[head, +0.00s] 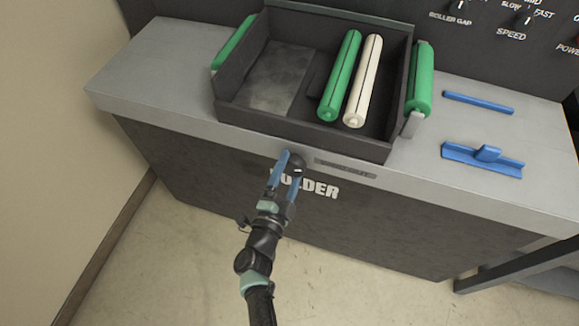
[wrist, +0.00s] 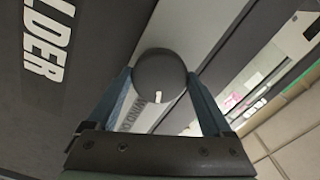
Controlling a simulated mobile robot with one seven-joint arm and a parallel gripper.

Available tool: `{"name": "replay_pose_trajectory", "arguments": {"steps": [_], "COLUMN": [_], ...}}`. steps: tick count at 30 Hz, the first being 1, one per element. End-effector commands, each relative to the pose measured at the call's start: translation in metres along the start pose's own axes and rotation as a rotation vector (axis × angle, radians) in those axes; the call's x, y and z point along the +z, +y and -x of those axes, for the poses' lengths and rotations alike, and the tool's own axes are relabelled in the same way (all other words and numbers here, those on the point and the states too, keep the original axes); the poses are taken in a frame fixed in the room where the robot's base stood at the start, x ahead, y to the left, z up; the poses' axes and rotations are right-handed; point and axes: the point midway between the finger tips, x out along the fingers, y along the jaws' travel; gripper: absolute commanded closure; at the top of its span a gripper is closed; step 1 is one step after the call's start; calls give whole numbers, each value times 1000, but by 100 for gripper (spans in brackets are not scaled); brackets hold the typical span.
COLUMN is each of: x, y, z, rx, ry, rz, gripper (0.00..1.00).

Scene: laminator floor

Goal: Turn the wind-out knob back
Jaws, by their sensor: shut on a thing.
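The wind-out knob (wrist: 160,76) is a dark round knob with a small white mark near its lower edge in the wrist view. In the head view the knob (head: 297,160) sits on the front edge of the bench, left of a dark label plate. My gripper (head: 287,165) reaches it from the front, and its blue fingers stand on either side of the knob. In the wrist view my gripper (wrist: 160,82) is shut on the knob, one finger at each side. Part of the knob is hidden by a finger in the head view.
A dark tray (head: 232,112) on the grey bench (head: 140,70) holds a green roller (head: 340,75) and a cream roller (head: 363,80). Further green rollers flank the tray. A blue rod (head: 478,103) and a blue handled tool (head: 482,160) lie at right. The floor in front is clear.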

Motion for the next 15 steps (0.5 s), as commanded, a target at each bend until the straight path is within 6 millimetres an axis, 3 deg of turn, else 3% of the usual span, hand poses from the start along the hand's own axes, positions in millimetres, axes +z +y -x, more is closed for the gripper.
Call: {"name": "replay_pose_trajectory", "arguments": {"steps": [15], "x": [0], "y": [-1], "z": [1], "rx": [1], "ry": [-3], "rz": [494], "gripper": [71]}}
